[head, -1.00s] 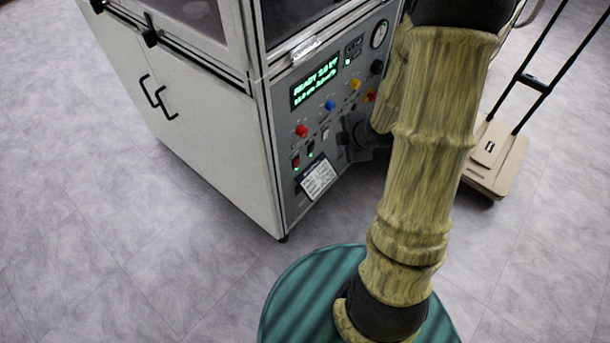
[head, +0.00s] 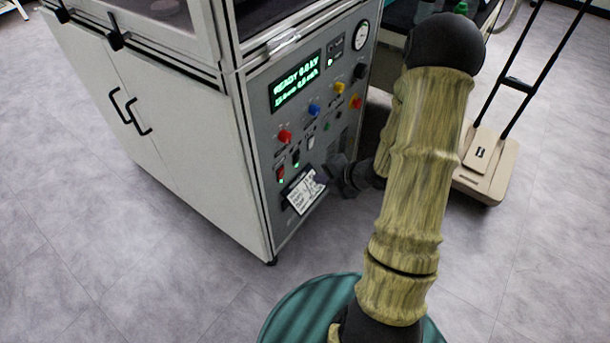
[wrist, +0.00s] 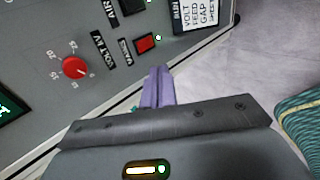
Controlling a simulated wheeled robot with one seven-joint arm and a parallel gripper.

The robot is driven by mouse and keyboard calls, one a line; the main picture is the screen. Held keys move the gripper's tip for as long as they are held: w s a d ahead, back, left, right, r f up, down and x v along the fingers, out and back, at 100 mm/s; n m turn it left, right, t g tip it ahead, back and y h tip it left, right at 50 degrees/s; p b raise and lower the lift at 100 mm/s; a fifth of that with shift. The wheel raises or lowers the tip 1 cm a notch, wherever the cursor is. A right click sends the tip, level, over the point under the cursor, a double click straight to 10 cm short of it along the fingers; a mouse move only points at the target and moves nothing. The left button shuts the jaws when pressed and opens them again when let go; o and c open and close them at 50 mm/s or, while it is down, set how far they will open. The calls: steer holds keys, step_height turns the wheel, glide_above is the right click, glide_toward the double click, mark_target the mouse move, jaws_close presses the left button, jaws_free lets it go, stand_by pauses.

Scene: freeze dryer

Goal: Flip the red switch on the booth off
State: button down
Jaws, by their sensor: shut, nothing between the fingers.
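The booth (head: 235,150) is a pale cabinet with a grey control panel on its side. In the head view my gripper (head: 322,177) is small and dark, right of the switch, by a white label plate.
A red knob (wrist: 75,67) sits left of my fingers in the wrist view. Blue (head: 314,110) and yellow (head: 339,87) knobs and a green display (head: 298,82) are higher on the panel. A beige cart (head: 485,165) stands at the right. Floor in front is clear.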

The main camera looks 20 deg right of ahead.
mark_target(282, 174)
steer(key=b+x, duration=0.1)
steer(key=x, duration=0.3)
steer(key=r+b+x, duration=0.1)
steer(key=x, duration=0.2)
steer(key=w+x, duration=0.1)
steer(key=x, duration=0.3)
steer(key=shift+w+a+b, duration=0.2)
steer(key=shift+a+b, duration=0.2)
steer(key=shift+a, duration=0.05)
steer(key=shift+w+a+r, duration=0.2)
steer(key=shift+w+a, duration=0.1)
steer(key=shift+w, duration=0.05)
